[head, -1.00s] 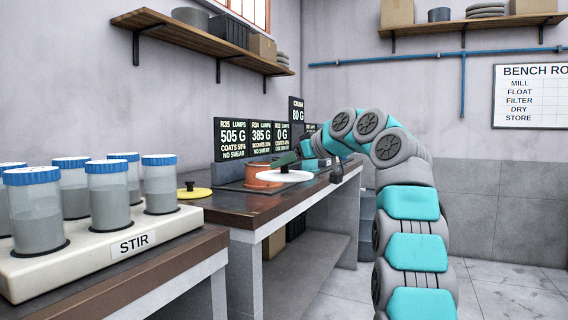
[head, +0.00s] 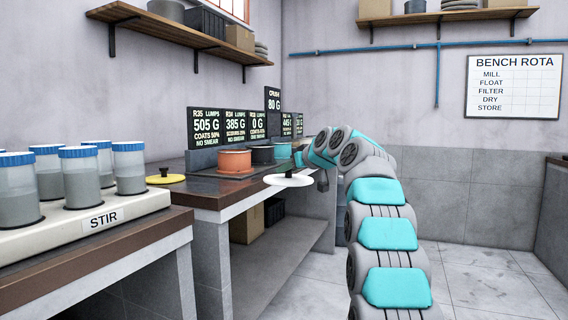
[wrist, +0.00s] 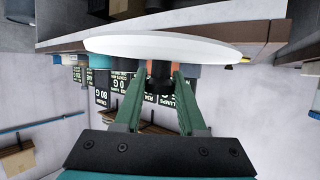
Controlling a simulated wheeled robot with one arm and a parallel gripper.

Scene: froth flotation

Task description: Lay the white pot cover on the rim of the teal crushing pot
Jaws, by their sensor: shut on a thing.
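The white pot cover (head: 288,180) is level, off the right edge of the bench in the head view. It also shows as a wide pale disc in the wrist view (wrist: 160,47). My gripper (wrist: 158,76) is shut on the cover's dark knob, its green fingers either side of it. The teal crushing pot (head: 282,152) stands at the back of the bench, beyond the cover and apart from it. My arm is close to the pot's right side in the picture. The inside of the pot cannot be seen.
An orange pot (head: 235,162) and a dark pot (head: 262,155) stand left of the teal pot, below several black signs (head: 206,126). A yellow cover (head: 165,179) lies at the bench's left end. A stirrer block (head: 95,222) with jars is nearer. Floor right of the bench is clear.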

